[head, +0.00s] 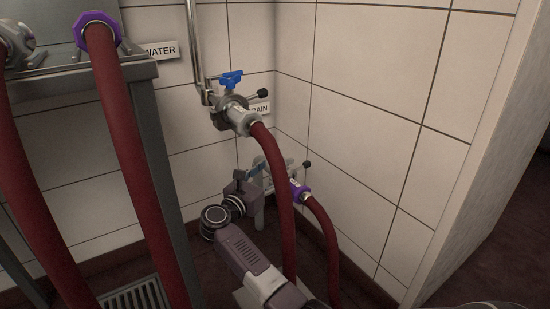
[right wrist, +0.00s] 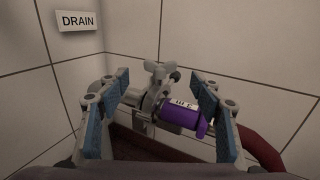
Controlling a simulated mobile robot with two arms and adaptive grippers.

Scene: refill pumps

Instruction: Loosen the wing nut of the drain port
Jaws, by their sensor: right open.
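The drain port (right wrist: 150,100) is a grey clamped fitting low in the wall corner. In the right wrist view a pale grey wing nut (right wrist: 155,69) stands at the top of its clamp. A purple coupling (right wrist: 180,111) with a white label joins the port to a red hose; this coupling also shows in the head view (head: 299,191). My right gripper (right wrist: 158,86) is open, its blue-padded fingers on either side of the wing nut and clamp, with gaps visible. In the head view my right gripper (head: 262,173) partly hides the port. My left gripper is out of view.
A DRAIN sign (right wrist: 77,21) is on the wall. Above the port, a metal pipe fitting with a blue handle (head: 231,79) feeds a red hose (head: 274,165) that hangs close to my right arm. A metal table (head: 150,115) stands at left; open floor is limited.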

